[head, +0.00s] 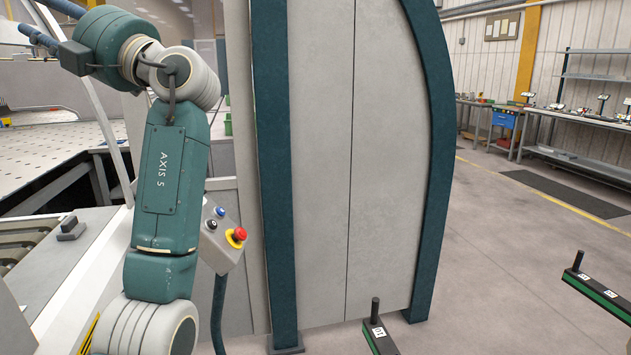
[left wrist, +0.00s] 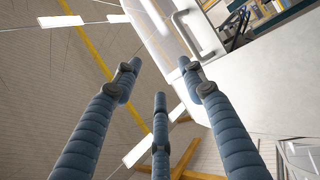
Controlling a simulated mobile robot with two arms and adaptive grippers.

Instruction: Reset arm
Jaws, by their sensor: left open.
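My left arm rises from the bottom left of the head view, with its green link marked AXIS 5 upright and bent at the top. My left gripper (head: 45,22) is at the upper left corner of the head view, partly cut off by the frame edge. In the left wrist view the left gripper (left wrist: 158,85) shows three blue ribbed fingers spread apart, with nothing between them. They point up toward the ceiling and a white machine part. My right gripper is not in view.
A tall grey cabinet with green edges (head: 365,150) stands close ahead. A control box with a red button (head: 222,240) is beside my arm. A perforated machine table (head: 50,160) lies left. Dark bars with upright posts (head: 378,335) are at the bottom right. Open floor (head: 500,230) lies right.

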